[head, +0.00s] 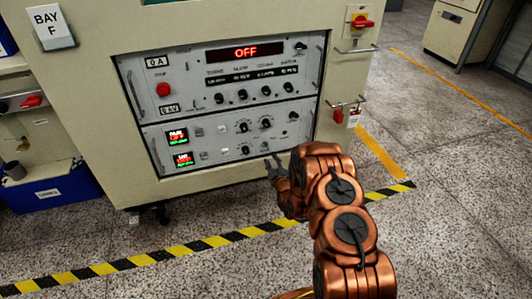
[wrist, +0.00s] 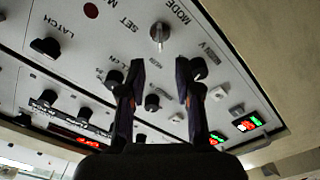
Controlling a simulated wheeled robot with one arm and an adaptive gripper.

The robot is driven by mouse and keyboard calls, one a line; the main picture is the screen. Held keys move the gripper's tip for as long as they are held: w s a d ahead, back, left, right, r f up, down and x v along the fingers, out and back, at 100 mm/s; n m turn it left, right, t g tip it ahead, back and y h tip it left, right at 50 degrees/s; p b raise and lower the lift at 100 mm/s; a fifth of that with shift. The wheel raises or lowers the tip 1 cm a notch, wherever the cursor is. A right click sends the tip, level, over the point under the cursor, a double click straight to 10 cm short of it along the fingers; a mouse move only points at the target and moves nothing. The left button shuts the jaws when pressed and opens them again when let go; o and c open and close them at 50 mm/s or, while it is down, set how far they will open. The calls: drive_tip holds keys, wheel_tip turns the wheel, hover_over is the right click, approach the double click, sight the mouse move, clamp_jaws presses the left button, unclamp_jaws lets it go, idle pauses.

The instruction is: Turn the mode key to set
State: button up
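The mode key (wrist: 160,35) is a small silver key on the grey lower panel, beside the printed words MODE and SET. In the wrist view its grip stands roughly upright in the picture, apart from my fingers. In the head view the key (head: 265,147) is small, and its angle cannot be told. My gripper (wrist: 160,72) has two dark fingers spread apart with nothing between them. The key shows just beyond the fingertips, in line with the gap. In the head view my gripper (head: 273,166) is just below the key, near the panel's lower edge.
Several black knobs surround the key, including the LATCH knob (wrist: 45,47). Two small displays (head: 180,147) are at the panel's left. The upper unit has an OFF display (head: 245,52) and a red stop button (head: 163,90). A red lockout handle (head: 338,116) is at right.

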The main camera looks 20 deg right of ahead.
sight(266, 147)
drive_tip(key=w+b, duration=0.2)
drive_tip(key=w, duration=0.5)
drive_tip(key=shift+w, duration=0.3)
clamp_jaws()
